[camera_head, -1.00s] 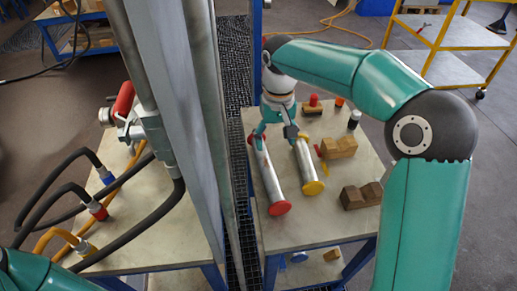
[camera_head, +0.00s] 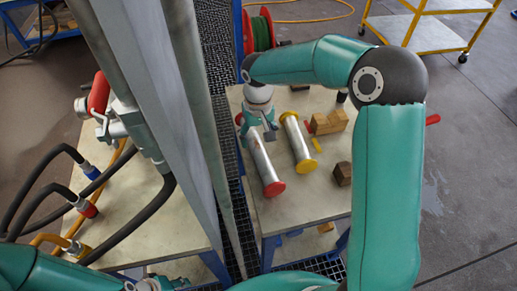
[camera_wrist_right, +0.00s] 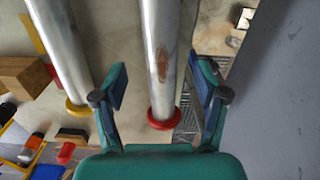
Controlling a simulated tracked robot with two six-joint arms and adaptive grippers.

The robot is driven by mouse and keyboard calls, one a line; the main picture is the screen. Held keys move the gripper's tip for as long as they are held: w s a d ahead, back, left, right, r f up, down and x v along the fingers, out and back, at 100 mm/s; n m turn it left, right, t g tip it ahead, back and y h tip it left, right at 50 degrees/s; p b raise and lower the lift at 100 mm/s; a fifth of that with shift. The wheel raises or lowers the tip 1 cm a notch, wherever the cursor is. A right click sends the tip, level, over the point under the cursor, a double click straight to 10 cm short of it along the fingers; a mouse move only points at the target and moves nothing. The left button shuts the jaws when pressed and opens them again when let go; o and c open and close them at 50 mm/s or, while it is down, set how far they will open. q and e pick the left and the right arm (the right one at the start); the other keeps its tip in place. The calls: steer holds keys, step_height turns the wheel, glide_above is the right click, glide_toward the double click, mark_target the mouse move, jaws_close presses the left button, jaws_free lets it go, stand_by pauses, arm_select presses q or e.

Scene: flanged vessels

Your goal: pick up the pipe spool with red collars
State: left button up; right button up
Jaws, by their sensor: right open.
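The pipe spool with red collars (camera_head: 262,160) is a grey metal tube lying on the right table. Its near red collar (camera_head: 274,188) shows clearly. My right gripper (camera_head: 257,130) is open over its far part. In the right wrist view the spool (camera_wrist_right: 161,45), with a rusty patch, runs between the two spread fingers of the right gripper (camera_wrist_right: 159,90). My left gripper is not in view; only teal arm parts show at the lower left.
A spool with yellow collars (camera_head: 298,143) lies close to the right. Wooden blocks (camera_head: 328,121) and another block (camera_head: 343,174) lie farther right. A grey upright post (camera_head: 165,100) stands left of the table. The table's near part is clear.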

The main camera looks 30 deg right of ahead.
mark_target(258, 146)
steer(key=shift+s+a+f+p, duration=0.1)
steer(key=shift+f+p, duration=0.2)
steer(key=shift+f, duration=1.1)
steer(key=shift+s+a+f+p, duration=0.1)
steer(key=shift+f+p, duration=0.15)
steer(key=shift+f, duration=1.1)
steer(key=shift+r, duration=0.1)
jaws_close()
